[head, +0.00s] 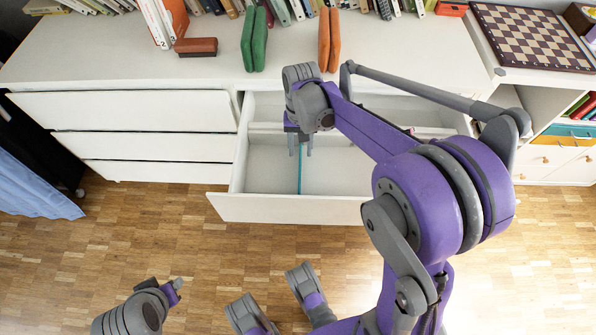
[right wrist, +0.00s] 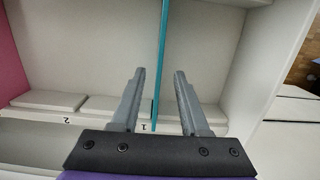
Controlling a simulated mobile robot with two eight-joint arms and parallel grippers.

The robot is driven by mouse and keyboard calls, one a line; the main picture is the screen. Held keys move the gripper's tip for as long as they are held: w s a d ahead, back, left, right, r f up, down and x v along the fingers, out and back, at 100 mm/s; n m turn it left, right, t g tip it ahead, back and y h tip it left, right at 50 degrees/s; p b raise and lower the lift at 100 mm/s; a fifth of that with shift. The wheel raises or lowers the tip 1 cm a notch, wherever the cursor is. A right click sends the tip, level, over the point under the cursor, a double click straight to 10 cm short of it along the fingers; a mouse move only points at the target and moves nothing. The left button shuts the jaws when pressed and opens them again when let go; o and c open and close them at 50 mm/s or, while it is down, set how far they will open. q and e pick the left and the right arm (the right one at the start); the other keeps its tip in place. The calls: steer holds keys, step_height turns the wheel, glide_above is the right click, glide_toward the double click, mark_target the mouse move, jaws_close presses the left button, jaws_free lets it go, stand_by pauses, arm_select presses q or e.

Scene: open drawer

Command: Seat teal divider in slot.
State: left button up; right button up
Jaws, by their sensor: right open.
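The teal divider (head: 300,178) stands as a thin upright strip inside the open drawer (head: 290,209). In the right wrist view the divider (right wrist: 162,60) runs from the top edge down between my fingers, its lower end beside a label "1" on a pale ledge (right wrist: 105,108). My right gripper (head: 300,150) is over the drawer, open, with one finger on each side of the divider and visible gaps. The right wrist view also shows this gripper (right wrist: 159,85). Whether the divider sits in a slot I cannot tell. My left gripper (head: 175,287) is low at the left, away from the drawer.
Shut drawers (head: 140,112) are left of the open one. A label "2" marks the ledge further left in the right wrist view.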

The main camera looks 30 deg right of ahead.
mark_target(300, 170)
steer(key=f, duration=0.2)
steer(key=f+b, duration=0.1)
steer(key=f, duration=0.2)
steer(key=shift+s+f, duration=0.2)
steer(key=shift+f, duration=0.15)
step_height(300, 170, down, 5)
steer(key=shift+a+f+b, duration=0.15)
steer(key=shift+f+b, duration=0.05)
steer(key=shift+b, duration=0.9)
jaws_close()
steer(key=shift+r, duration=0.1)
